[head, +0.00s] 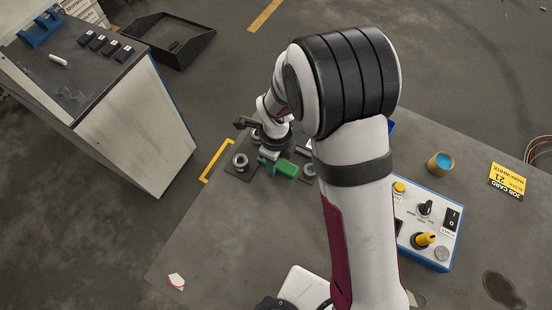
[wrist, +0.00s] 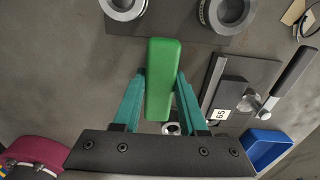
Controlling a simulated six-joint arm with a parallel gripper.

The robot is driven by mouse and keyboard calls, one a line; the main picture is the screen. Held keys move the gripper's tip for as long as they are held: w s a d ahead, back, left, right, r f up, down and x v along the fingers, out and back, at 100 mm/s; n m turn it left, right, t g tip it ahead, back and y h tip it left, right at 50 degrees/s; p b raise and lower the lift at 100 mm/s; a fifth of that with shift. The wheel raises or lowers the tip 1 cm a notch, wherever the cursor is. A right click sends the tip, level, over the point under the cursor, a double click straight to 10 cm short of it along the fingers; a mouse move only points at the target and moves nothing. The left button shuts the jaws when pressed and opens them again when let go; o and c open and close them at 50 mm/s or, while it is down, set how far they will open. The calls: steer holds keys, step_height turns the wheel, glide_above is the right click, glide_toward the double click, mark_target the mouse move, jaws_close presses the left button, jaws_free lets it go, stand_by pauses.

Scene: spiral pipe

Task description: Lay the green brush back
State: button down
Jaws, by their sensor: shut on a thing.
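The green brush (wrist: 163,75) shows in the wrist view as a plain green block, lengthwise between the two teal fingers of my gripper (wrist: 160,82). My gripper is shut on it. In the head view the green brush (head: 287,168) shows at the end of my gripper (head: 270,156), near the table's far left edge. I cannot tell whether it touches the table. Its bristles do not show. Most of the gripper is hidden behind my wrist in the head view.
Metal rings (wrist: 228,12) on a dark plate lie just beyond the brush. A tagged plate with a black-handled tool (wrist: 292,72) and a blue bin (wrist: 266,148) lie right. A control box (head: 428,222), cup (head: 440,163) and job card (head: 508,181) stand right. The near-left tabletop is mostly clear.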

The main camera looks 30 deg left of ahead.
steer(key=shift+f, duration=0.3)
steer(key=shift+c, duration=2.2)
jaws_free()
step_height(320, 180, up, 13)
steer(key=s+d+r+n, duration=0.2)
steer(key=d+r+n, duration=0.4)
steer(key=d, duration=0.7)
steer(key=s+d+r+n+y, duration=0.1)
steer(key=s+d+r+n, duration=0.1)
steer(key=s+d+n, duration=0.4)
steer(key=s+d, duration=0.3)
steer(key=s, duration=0.2)
steer(key=shift+s+d+r+y, duration=0.15)
steer(key=shift+s+d+y, duration=0.1)
steer(key=shift+d+y, duration=0.15)
